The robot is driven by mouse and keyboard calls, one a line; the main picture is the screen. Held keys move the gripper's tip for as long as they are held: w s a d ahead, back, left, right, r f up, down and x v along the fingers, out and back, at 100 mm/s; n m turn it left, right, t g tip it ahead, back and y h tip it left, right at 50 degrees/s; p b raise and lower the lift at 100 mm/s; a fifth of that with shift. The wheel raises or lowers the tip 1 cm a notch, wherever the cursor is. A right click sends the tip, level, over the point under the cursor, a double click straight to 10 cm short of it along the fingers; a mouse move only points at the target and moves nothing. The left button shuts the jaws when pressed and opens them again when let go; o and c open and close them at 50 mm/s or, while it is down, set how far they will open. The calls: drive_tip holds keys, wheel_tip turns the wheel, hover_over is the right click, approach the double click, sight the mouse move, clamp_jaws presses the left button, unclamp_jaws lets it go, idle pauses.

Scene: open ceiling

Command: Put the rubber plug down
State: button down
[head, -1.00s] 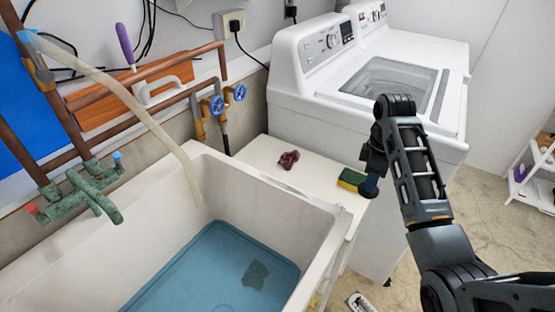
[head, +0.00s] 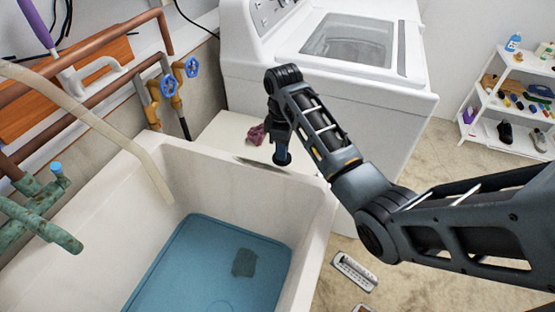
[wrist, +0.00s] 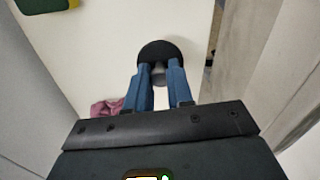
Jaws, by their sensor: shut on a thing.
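The rubber plug is a dark round disc (wrist: 158,48) at the tips of my gripper (wrist: 160,80) in the wrist view. The two blue fingers are shut on its stem. Behind the plug is a white counter top (wrist: 130,25), and the gap between them cannot be judged. In the head view my gripper (head: 282,154) points down near the sink's far right rim and the counter (head: 220,128). The plug is hard to make out there.
A maroon cloth (head: 256,134) lies on the counter; it also shows in the wrist view (wrist: 106,108). A green and yellow sponge (wrist: 45,4) lies there too. A white washing machine (head: 340,95) stands behind.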

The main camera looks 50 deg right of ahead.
drive_tip(key=shift+w+a+f, duration=0.4)
drive_tip(key=shift+f, duration=2)
drive_tip(key=c, duration=1)
unclamp_jaws()
wheel_tip(320, 180, up, 12)
drive_tip(key=p, duration=0.1)
drive_tip(key=shift+p, duration=0.35)
